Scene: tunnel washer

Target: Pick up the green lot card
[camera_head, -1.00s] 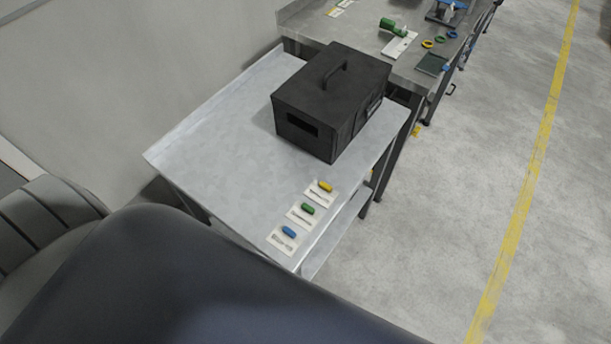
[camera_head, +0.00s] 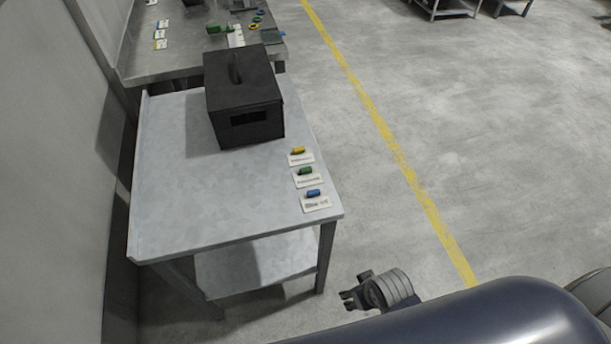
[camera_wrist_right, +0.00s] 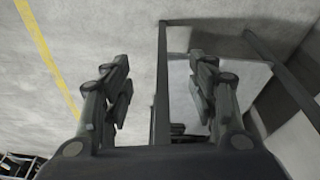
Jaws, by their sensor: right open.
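A green block (camera_head: 305,170) lies on a white labelled card (camera_head: 309,182) near the right edge of the grey metal table (camera_head: 190,200). It is in the middle of a row, between a yellow block (camera_head: 297,150) and a blue block (camera_head: 313,193), each on its own white card. My right gripper (camera_head: 347,300) is low in the head view, below and to the right of the table's near corner, apart from the cards. The right wrist view shows its two fingers (camera_wrist_right: 162,90) spread and empty, facing the floor and table frame. My left gripper is out of view.
A black box with a handle (camera_head: 244,95) stands on the table behind the cards. A workbench (camera_head: 170,62) with small parts adjoins at the back. A wall (camera_head: 50,150) is at the left.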

